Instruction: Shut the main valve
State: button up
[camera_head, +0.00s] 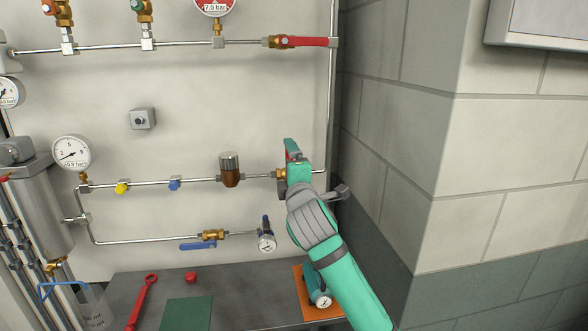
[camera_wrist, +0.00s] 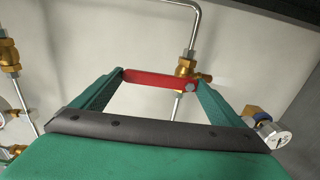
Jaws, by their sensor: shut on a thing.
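A brass valve with a red lever sits on the middle pipe; its brass body (camera_head: 281,174) is partly hidden by my gripper in the head view. My gripper (camera_head: 291,151) is shut on the red lever (camera_wrist: 158,79). In the wrist view the lever spans between my two fingertips and lies across the pipe at the brass body (camera_wrist: 184,67). In the head view the lever points up, mostly hidden by the fingers. A second red-lever valve (camera_head: 302,41) is on the top pipe, its lever along the pipe. No label shows which is the main valve.
A blue-lever valve (camera_head: 212,235) and a small gauge (camera_head: 267,243) are on the lower pipe. A grey bench (camera_head: 235,290) stands below, with a red wrench (camera_head: 142,300) and a teal tool on an orange mat. A block wall (camera_head: 400,130) is close on the right.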

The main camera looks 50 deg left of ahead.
jog(key=shift+s+a+f, duration=0.1)
jog(key=shift+a+f, duration=0.05)
jog(key=o, duration=1.2)
jog(key=v, duration=1.1)
